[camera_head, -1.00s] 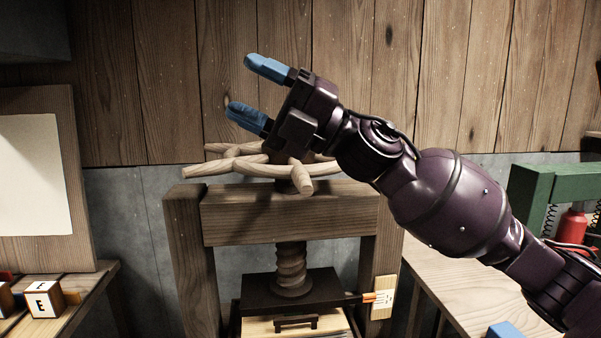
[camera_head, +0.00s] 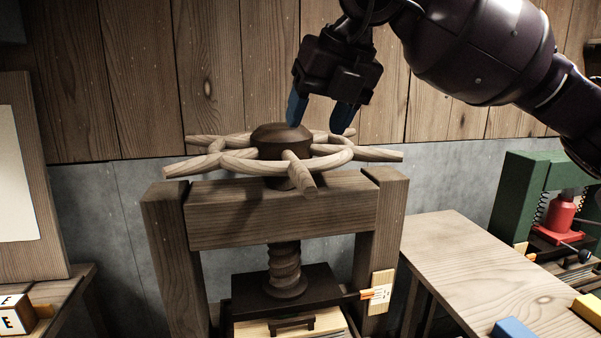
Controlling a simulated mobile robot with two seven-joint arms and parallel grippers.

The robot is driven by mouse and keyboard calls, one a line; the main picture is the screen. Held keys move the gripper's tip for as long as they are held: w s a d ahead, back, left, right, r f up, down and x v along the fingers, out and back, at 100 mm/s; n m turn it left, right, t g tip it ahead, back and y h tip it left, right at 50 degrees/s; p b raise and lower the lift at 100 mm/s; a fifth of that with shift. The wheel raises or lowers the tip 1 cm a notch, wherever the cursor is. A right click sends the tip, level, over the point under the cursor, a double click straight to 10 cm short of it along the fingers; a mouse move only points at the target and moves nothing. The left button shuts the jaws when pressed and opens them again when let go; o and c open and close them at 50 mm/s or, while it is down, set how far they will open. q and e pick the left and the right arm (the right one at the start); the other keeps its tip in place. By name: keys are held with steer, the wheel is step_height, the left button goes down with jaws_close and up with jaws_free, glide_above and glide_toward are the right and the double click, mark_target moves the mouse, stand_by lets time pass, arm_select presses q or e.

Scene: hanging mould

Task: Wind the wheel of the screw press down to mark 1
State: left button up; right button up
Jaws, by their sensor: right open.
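The wooden wheel (camera_head: 236,167) with several handles sits level on top of the screw press, around a dark hub (camera_head: 281,138). The press frame (camera_head: 280,212) is wooden, and its threaded screw (camera_head: 285,266) runs down to a dark plate (camera_head: 250,297). A pale scale (camera_head: 381,292) is fixed on the right post, with an orange pointer (camera_head: 366,294) at it; the marks are too small to read. My right gripper (camera_head: 320,120) is open, fingers pointing down, just above the back right of the wheel. I cannot tell whether it touches the rim. My left gripper is out of view.
A wooden table (camera_head: 480,270) stands right of the press, with a blue block (camera_head: 514,329) and a yellow block (camera_head: 588,308). A green frame (camera_head: 528,200) with a red jack (camera_head: 557,215) stands behind. A lettered cube (camera_head: 17,314) lies at left. A plank wall is close behind.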

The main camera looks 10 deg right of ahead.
mark_target(306, 173)
steer(key=shift+m+h, duration=0.3)
steer(key=shift+m, duration=0.3)
steer(key=x, duration=0.7)
steer(key=d+x, duration=0.1)
steer(key=x, duration=0.2)
steer(key=shift+s+f+b, duration=0.15)
steer(key=shift+f+b, duration=0.25)
steer(key=shift+f, duration=0.15)
jaws_close()
